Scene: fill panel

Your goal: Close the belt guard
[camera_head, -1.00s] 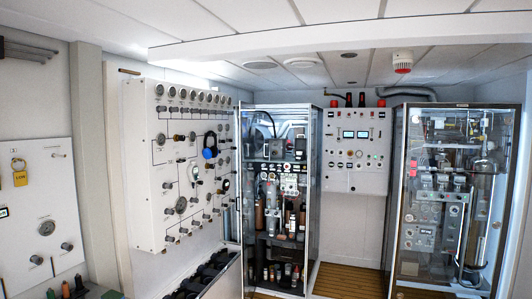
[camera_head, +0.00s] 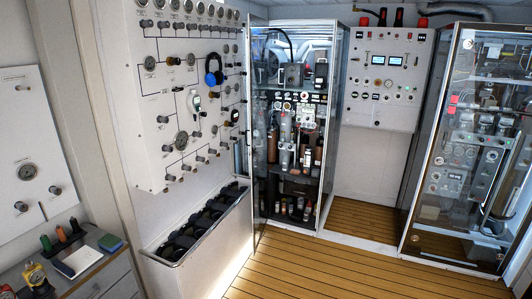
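I cannot pick out a part that is clearly the belt guard. A glass-fronted cabinet (camera_head: 333,110) stands in the middle, with machinery, gauges and bottles behind its glass. A dark curved part shows at its upper left inside, too small to name. A second glass-fronted cabinet (camera_head: 424,212) stands at the right, with pipes and a control panel inside. Neither of my grippers is in view.
A white gauge panel (camera_head: 121,118) with blue headphones (camera_head: 213,70) hangs on the left wall. Below it is a long bin (camera_head: 192,253) with dark contents. A grey bench (camera_head: 111,268) with tools is at lower left. The wooden floor (camera_head: 320,268) in front is clear.

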